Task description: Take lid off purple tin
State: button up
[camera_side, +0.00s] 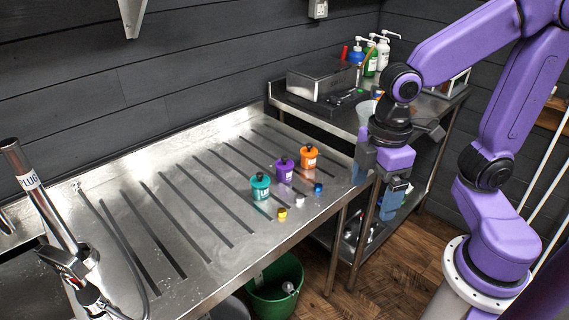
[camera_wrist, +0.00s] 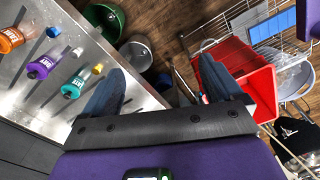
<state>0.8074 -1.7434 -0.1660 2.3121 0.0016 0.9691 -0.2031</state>
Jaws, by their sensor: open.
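The purple tin (camera_side: 284,171) stands upright on the steel drainboard (camera_side: 195,222), with a dark-knobbed lid (camera_side: 284,159) on it. It stands between a teal tin (camera_side: 260,188) and an orange tin (camera_side: 309,159), both also lidded. In the wrist view the purple tin (camera_wrist: 42,66) is at the left, between the orange tin (camera_wrist: 12,40) and the teal tin (camera_wrist: 73,88). My gripper (camera_side: 378,190) hangs to the right of the drainboard's edge, apart from the tins. Its two blue fingers are spread and empty in the wrist view (camera_wrist: 160,92).
Small yellow (camera_side: 282,213), white (camera_side: 300,199) and blue (camera_side: 318,187) pieces lie in front of the tins. A tap (camera_side: 75,262) stands at the left. A green bucket (camera_side: 275,290) is below the front edge. A shelf unit with bottles (camera_side: 371,60) stands behind. The drainboard's left part is clear.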

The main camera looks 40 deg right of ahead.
jog(key=w+a+r, duration=0.2)
jog(key=w, duration=1.1)
jog(key=n, duration=0.3)
send_over(284, 157)
jog(key=f, duration=0.2)
notch_tip(284, 157, down, 17)
jog(key=c, duration=1.1)
